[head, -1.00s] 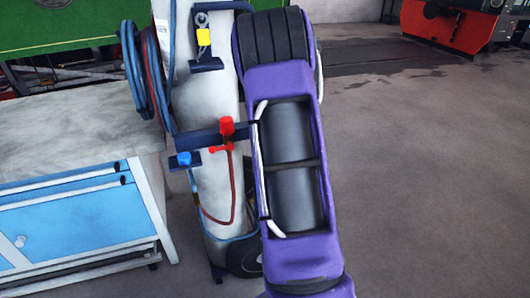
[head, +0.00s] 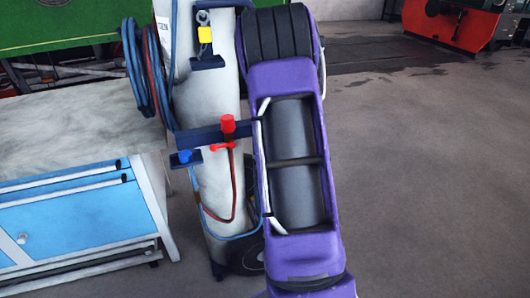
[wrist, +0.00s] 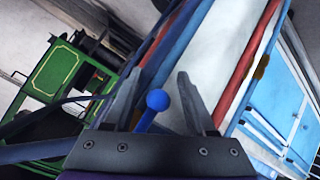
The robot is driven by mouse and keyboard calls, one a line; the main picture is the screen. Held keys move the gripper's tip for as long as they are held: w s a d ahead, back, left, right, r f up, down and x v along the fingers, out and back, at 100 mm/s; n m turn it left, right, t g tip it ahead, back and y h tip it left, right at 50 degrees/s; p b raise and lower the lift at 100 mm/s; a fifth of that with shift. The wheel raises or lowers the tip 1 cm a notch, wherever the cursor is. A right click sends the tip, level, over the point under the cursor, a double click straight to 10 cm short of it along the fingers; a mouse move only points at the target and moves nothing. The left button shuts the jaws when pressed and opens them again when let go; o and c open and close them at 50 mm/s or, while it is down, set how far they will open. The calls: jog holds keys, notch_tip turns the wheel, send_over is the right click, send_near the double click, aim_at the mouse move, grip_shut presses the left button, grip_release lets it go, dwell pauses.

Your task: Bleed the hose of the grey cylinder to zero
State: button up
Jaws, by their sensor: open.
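The tall pale grey cylinder (head: 210,98) stands on a wheeled dark-blue cart left of my arm. A red valve (head: 228,124) and a blue knob (head: 185,157) sit on brackets in front of it. A red hose (head: 234,185) runs down from the red valve. Blue and dark red hoses (head: 135,75) hang coiled at its left. In the wrist view, my gripper (wrist: 157,84) is open. A round blue knob on a stem (wrist: 157,99) shows between its fingers; I cannot tell whether they touch it. My arm hides the gripper in the head view.
A workbench with blue drawers (head: 75,210) stands close at the left. A yellow tag or padlock (head: 205,34) hangs high on the cylinder. Red machinery (head: 455,22) is at the back right. The floor (head: 430,170) at the right is clear.

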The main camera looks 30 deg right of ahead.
jog(key=p+v, duration=0.2)
jog(key=v, duration=1.5)
jog(key=shift+s, duration=0.15)
jog(key=shift+r, duration=0.1)
